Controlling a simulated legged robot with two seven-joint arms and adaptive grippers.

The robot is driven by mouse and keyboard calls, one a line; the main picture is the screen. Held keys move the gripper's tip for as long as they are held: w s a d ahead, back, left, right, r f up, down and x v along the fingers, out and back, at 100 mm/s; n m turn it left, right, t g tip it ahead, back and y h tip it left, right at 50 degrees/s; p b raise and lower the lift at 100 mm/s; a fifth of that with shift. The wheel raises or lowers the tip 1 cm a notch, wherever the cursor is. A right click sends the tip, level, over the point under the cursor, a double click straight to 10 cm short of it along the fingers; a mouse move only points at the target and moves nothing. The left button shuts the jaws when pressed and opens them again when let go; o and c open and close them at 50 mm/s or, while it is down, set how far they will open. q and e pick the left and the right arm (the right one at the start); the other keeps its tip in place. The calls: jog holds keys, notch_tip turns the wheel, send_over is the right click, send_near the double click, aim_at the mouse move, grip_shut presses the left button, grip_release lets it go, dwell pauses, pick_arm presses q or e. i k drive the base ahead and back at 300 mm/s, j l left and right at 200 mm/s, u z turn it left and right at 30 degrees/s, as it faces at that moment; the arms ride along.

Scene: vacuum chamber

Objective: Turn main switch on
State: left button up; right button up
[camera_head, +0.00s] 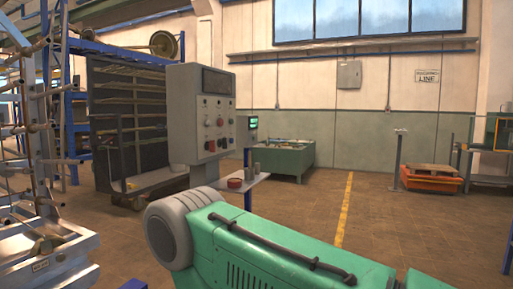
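A grey control cabinet (181,120) on a pedestal stands left of centre. Its front carries a dark display (216,82) above rows of small buttons and knobs. A larger red knob (211,146) sits low on the left of this front, and another red control (220,122) sits above it. The controls are too small to tell which one is the main switch or how it is set. Neither of my grippers is in view.
A small shelf (240,183) with a red round item (234,183) sticks out beside the cabinet. A green housing with a grey rounded end fills the bottom centre; I cannot tell whether it is mine. Metal racks stand left. Floor at right is mostly clear.

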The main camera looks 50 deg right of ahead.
aim_at(211, 144)
jog(key=z, duration=1.35)
jog(key=i+l, duration=0.15)
jog(key=i, duration=0.2)
